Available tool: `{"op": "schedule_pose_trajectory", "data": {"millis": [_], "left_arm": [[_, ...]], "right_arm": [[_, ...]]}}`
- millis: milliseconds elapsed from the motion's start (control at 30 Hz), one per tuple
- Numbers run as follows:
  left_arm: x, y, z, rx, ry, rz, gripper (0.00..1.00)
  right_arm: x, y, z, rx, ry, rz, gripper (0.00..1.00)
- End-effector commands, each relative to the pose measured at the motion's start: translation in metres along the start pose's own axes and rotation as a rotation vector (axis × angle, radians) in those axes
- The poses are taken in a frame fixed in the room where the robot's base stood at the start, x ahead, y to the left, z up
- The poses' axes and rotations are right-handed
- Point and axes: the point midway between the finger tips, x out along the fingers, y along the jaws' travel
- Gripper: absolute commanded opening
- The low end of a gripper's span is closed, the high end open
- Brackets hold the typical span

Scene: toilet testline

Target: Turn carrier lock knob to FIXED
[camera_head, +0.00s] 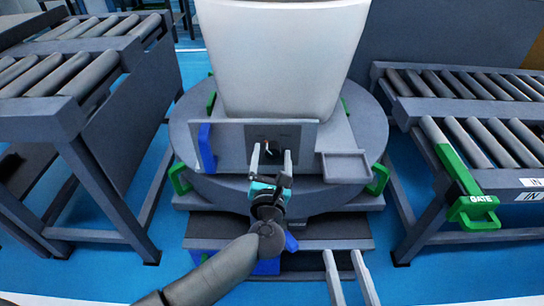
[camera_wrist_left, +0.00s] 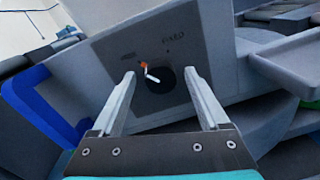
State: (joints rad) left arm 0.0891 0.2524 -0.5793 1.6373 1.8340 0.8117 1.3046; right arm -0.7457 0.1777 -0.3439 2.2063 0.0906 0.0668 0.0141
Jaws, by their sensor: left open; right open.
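The carrier lock knob (camera_wrist_left: 160,88) is a dark round knob with a white pointer on a grey panel (camera_wrist_left: 105,45). The pointer runs toward the upper left, near an orange mark. A FIXED label (camera_wrist_left: 173,38) is at the upper right of the knob; the left label is too blurred to read. In the head view the knob (camera_head: 269,149) is partly hidden by my left gripper. My left gripper (camera_head: 271,152) is open, its fingers on either side of the knob in view; contact is not clear. My right gripper (camera_head: 343,254) is open and empty at the bottom.
A round turntable (camera_head: 185,125) carries the panel and a large white body (camera_head: 280,55). A blue handle (camera_head: 206,147) stands left of the panel and a small tray (camera_head: 345,167) right. Roller conveyors flank it, the right one with a green GATE handle (camera_head: 475,208).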

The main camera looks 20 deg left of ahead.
Motion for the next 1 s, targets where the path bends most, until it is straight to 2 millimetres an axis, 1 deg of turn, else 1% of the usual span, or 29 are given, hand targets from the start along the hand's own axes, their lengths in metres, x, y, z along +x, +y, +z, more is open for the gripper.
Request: {"op": "schedule_pose_trajectory", "data": {"millis": [167, 200, 867, 900, 1000], "left_arm": [[0.0001, 0.0001, 0.0001, 0.0, 0.0, 0.0, 0.78], [0.0001, 0.0001, 0.0001, 0.0, 0.0, 0.0, 0.76], [-0.0002, 0.0, 0.0001, 0.0, 0.0, 0.0, 0.01], [-0.0002, 0.0, 0.0001, 0.0, 0.0, 0.0, 0.0], [-0.0002, 0.0, 0.0001, 0.0, 0.0, 0.0, 0.0]], "right_arm": [[-0.0001, -0.0002, 0.0001, 0.0, 0.0, 0.0, 0.5], [-0.0001, -0.0001, 0.0001, 0.0, 0.0, 0.0, 0.5], [0.0, 0.0, 0.0006, 0.0, -0.003, 0.0, 0.5], [0.0, 0.0, 0.0006, 0.0, -0.003, 0.0, 0.5], [0.0, 0.0, 0.0006, 0.0, -0.003, 0.0, 0.5]]}}
